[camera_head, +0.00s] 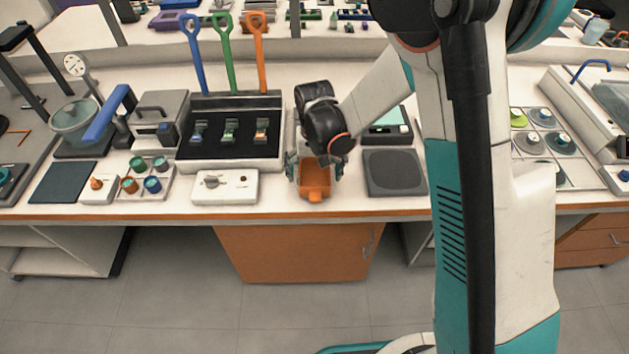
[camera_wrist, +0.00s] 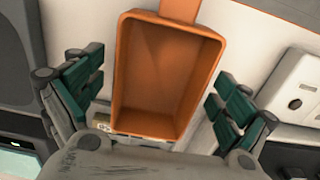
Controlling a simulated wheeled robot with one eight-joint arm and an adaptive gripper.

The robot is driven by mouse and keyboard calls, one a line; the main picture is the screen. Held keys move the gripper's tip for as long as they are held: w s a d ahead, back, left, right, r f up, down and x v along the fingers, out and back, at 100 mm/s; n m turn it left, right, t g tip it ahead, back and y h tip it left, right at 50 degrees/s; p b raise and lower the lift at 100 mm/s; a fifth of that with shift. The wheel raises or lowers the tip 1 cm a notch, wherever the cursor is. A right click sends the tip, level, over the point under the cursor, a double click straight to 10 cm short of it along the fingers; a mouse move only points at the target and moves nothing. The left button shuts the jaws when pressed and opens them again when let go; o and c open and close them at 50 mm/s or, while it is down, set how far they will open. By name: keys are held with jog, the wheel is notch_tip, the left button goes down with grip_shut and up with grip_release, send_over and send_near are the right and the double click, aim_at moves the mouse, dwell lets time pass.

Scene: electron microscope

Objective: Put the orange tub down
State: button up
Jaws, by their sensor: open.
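The orange tub (camera_head: 314,180) is an open, empty rectangular tub with a small tab handle toward the bench's front edge. It sits on the white bench between a white box and a dark grey pad. My gripper (camera_head: 315,172) is over it, with one finger on each side. In the wrist view the tub (camera_wrist: 166,75) lies between the green finger pads of my gripper (camera_wrist: 158,100). Gaps show between the pads and the tub walls, so the gripper is open. The tub's underside is hidden in both views.
The white box with knobs (camera_head: 225,187) stands close on the left. The dark grey square pad (camera_head: 394,172) lies close on the right. A black rack with blue, green and orange handled tools (camera_head: 231,165) stands behind left. The bench's front edge (camera_head: 290,212) is just ahead of the tub.

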jog(key=c, duration=1.3)
jog(key=shift+r, duration=0.1)
